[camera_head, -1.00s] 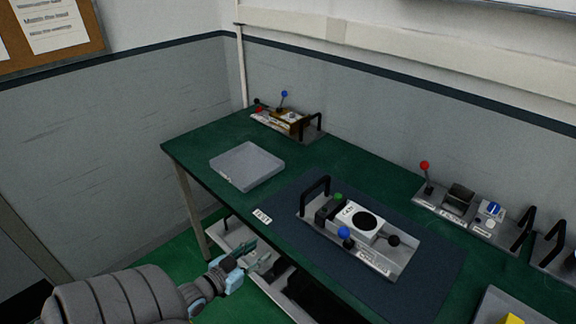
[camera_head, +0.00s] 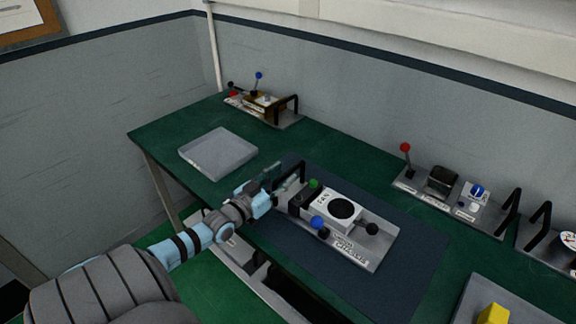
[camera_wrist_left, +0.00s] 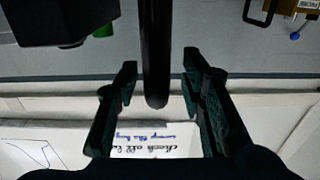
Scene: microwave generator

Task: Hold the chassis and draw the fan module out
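The grey chassis (camera_head: 372,262) lies on the dark mat, with a black handle (camera_head: 299,172) at its left end. The white fan module (camera_head: 333,204), with a round black fan face, sits in it. A green knob (camera_head: 313,184), a blue knob (camera_head: 317,222) and a black knob (camera_head: 371,228) are around the module. My left gripper (camera_head: 270,177) is at the chassis's handle end. In the left wrist view the gripper (camera_wrist_left: 159,80) is open, with a black handle bar (camera_wrist_left: 155,45) between its fingers, gaps on both sides. My right gripper is not in view.
An empty grey tray (camera_head: 218,153) lies left of the mat (camera_head: 400,290). Other units with levers and handles stand at the back (camera_head: 263,104) and right (camera_head: 440,185). A tray with a yellow block (camera_head: 493,314) is at the lower right.

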